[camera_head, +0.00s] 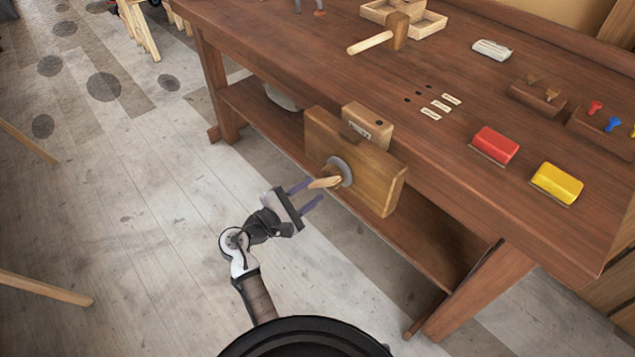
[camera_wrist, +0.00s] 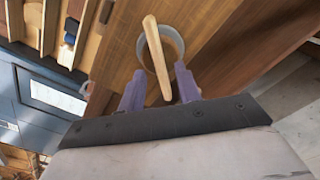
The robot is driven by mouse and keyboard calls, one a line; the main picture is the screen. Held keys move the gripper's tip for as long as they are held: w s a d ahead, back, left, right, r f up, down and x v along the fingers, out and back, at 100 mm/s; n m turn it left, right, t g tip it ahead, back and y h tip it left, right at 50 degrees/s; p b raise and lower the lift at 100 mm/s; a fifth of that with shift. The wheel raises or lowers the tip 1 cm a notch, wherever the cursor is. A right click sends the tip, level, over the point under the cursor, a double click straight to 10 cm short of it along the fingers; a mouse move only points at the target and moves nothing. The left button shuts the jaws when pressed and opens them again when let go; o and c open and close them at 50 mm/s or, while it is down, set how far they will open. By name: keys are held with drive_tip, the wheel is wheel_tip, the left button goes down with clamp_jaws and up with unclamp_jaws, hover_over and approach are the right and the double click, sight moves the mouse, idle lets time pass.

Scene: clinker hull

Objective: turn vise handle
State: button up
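The vise (camera_head: 377,179) is a wooden block on the front of the workbench, with a grey round hub (camera_head: 341,170). Its light wooden handle (camera_head: 324,182) sticks out from the hub towards my gripper (camera_head: 307,195). In the wrist view the handle (camera_wrist: 156,55) runs nearly upright across the hub ring (camera_wrist: 174,46). My gripper (camera_wrist: 160,85) has its purple fingers apart, with the handle's lower end between them. I see gaps on both sides of the handle, so the fingers do not look closed on it.
The brown workbench (camera_head: 330,60) carries a mallet (camera_head: 394,32), a red block (camera_head: 494,146) and a yellow block (camera_head: 556,184), all away from the vise. A lower shelf (camera_head: 270,118) runs behind the vise. The floor (camera_head: 130,190) left of my arm is open.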

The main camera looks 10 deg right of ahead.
sight(319, 186)
drive_tip(key=shift+x, duration=1.55)
drive_tip(key=shift+c, duration=0.2)
clamp_jaws()
